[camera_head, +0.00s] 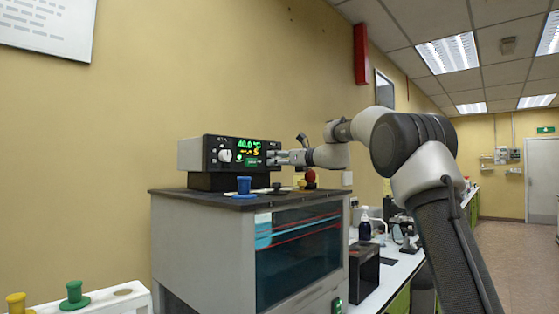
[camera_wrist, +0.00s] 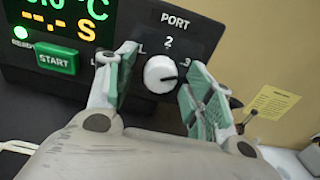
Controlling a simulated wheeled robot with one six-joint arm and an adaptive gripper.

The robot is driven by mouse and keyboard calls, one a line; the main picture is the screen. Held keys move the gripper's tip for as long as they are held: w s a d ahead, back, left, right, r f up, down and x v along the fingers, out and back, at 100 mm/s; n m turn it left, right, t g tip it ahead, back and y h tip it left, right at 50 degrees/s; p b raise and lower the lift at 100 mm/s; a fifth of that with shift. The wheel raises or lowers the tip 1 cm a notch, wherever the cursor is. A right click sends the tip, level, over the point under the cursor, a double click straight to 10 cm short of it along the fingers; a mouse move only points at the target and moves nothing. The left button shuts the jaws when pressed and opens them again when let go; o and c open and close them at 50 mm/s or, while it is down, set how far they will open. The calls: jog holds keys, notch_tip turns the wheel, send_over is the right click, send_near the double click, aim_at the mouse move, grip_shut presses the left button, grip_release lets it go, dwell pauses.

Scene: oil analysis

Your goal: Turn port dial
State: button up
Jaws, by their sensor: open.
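The port dial (camera_wrist: 161,74) is a round white knob on the dark panel, under the word PORT. The number 2 shows above it and a 3 to its right; the mark at left is partly cut by a finger. Its pointer is too small to read surely. My gripper (camera_wrist: 160,83) is open, with one green-padded finger on each side of the dial. Both fingers look apart from it. In the head view my gripper (camera_head: 283,157) is at the right end of the control box (camera_head: 190,154) and hides the dial.
A green START button (camera_wrist: 58,58) and lit displays are left of the dial. A blue-topped piece (camera_head: 244,186) and a red knob (camera_head: 310,177) stand on the bath's dark top (camera_head: 170,192). A yellow note (camera_wrist: 272,102) is on the wall at right.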

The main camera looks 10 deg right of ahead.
jog(key=c, duration=1)
jog(key=n, duration=2.3)
jog(key=shift+n, duration=0.4)
jog(key=o, duration=1)
jog(key=shift+d+r, duration=0.1)
